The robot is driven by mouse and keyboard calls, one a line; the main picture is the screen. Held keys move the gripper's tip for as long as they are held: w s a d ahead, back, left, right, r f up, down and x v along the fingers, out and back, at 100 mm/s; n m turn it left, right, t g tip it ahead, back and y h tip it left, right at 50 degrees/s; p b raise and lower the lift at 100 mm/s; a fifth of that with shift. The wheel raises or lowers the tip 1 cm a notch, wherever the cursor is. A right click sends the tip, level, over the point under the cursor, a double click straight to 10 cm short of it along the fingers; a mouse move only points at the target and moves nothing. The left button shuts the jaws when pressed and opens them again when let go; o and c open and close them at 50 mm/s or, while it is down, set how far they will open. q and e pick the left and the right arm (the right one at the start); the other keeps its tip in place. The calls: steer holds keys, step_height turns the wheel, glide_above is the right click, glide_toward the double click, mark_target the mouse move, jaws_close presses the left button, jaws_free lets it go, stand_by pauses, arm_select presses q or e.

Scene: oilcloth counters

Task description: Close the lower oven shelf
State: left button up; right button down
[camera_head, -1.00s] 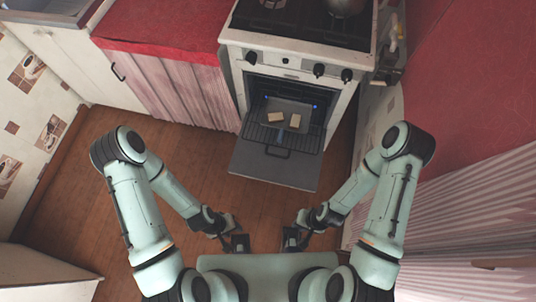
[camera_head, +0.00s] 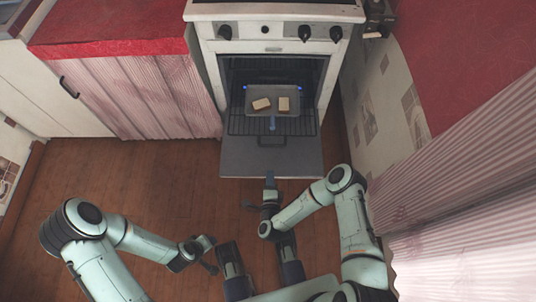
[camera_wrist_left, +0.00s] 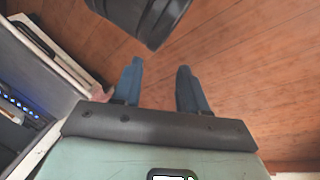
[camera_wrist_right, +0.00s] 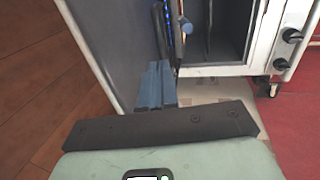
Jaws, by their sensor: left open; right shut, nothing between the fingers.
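The oven (camera_head: 270,55) stands ahead with its door (camera_head: 245,160) folded down open. A wire shelf (camera_head: 242,126) sticks out from the oven over the door's inner side. A tray (camera_head: 262,117) with two pale slices sits at the shelf. My right gripper (camera_head: 270,177) is shut and empty, its tips at the door's front edge in the head view; I cannot tell whether they touch it. In the right wrist view its fingers (camera_wrist_right: 156,88) are together beside the open oven. My left gripper (camera_head: 210,262) is low, away from the oven; its fingers (camera_wrist_left: 157,85) are apart and empty.
A red-topped counter (camera_head: 110,28) with a pink curtain (camera_head: 150,95) stands left of the oven. Another red surface (camera_head: 455,60) with a pink curtain (camera_head: 455,225) is close on the right. Wooden floor (camera_head: 150,180) is clear at the left.

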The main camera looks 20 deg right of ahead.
steer(key=b, duration=0.2)
glide_toward(270, 146)
steer(key=shift+w+d+f, duration=0.15)
steer(key=shift+w+f, duration=0.1)
steer(key=shift+f, duration=0.05)
steer(key=b+x, duration=0.1)
steer(key=x, duration=0.5)
steer(key=shift+w+b, duration=0.1)
steer(key=shift+b, duration=0.3)
arm_select(q)
steer(key=s+a+f+g, duration=0.1)
steer(key=s+a+f, duration=0.1)
steer(key=f, duration=0.4)
steer(key=shift+s+f, duration=0.2)
steer(key=shift+s, duration=0.35)
arm_select(e)
steer(key=shift+r, duration=0.1)
